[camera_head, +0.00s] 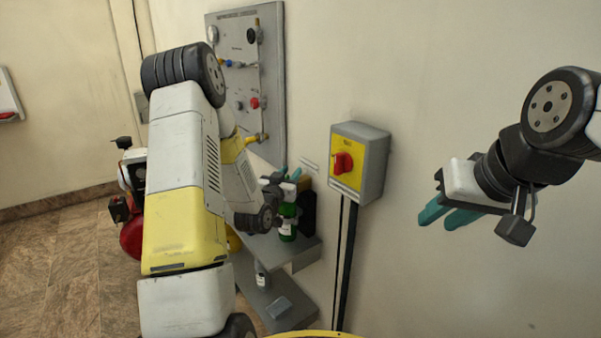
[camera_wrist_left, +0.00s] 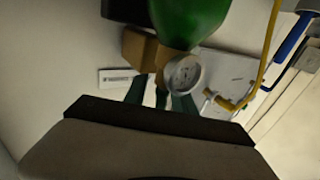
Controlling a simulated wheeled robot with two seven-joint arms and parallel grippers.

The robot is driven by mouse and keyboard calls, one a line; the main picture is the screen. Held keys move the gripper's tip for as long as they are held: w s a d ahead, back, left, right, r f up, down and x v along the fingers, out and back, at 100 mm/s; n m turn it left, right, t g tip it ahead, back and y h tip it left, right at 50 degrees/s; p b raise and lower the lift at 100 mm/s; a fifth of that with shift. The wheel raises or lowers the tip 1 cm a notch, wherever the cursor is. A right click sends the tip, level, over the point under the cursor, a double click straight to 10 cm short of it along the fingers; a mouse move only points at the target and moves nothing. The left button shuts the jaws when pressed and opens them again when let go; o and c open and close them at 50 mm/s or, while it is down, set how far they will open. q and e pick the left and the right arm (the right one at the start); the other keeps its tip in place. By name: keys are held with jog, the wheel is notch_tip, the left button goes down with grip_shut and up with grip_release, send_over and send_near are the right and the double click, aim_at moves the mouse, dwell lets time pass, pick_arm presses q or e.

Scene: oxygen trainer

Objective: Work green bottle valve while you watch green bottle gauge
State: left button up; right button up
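The green bottle (camera_head: 288,224) stands upright on a grey shelf, partly hidden by my left arm. My left gripper (camera_head: 287,173) is at the bottle's top. In the left wrist view the green bottle (camera_wrist_left: 187,18) fills the top middle, with a brass-coloured block (camera_wrist_left: 140,46) beside it. The round white gauge (camera_wrist_left: 184,74) faces the camera; its reading is too small to tell. The left fingers (camera_wrist_left: 160,98) are apart, with a narrow dark green part between them; I cannot tell whether they touch it. My right gripper (camera_head: 440,215) is open and empty, away from the bottle.
A grey panel (camera_head: 272,60) with gauges and valves is on the wall behind my left arm. A yellow switch box (camera_head: 358,165) with a red knob is right of the bottle. A small bottle (camera_head: 261,275) stands on the lower shelf. A red tank (camera_head: 131,238) is at left.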

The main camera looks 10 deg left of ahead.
pick_arm(q)
grip_shut()
jog(key=shift+m+h, duration=0.3)
jog(key=shift+h, duration=0.1)
jog(key=m+h, duration=0.2)
jog(key=shift+s+d+g+h, duration=0.1)
jog(key=shift+d+g+h, duration=0.1)
jog(key=shift+g+h, duration=0.2)
jog(key=shift+s+d+m+g+h, duration=0.15)
jog(key=shift+d+m+g+h, duration=0.1)
jog(key=shift+m+g+h, duration=0.75)
jog(key=shift+s+d+m+g+h, duration=0.1)
jog(key=shift+d+m+g+h, duration=0.45)
jog(key=shift+h, duration=0.85)
jog(key=shift+a+m, duration=0.25)
grip_release()
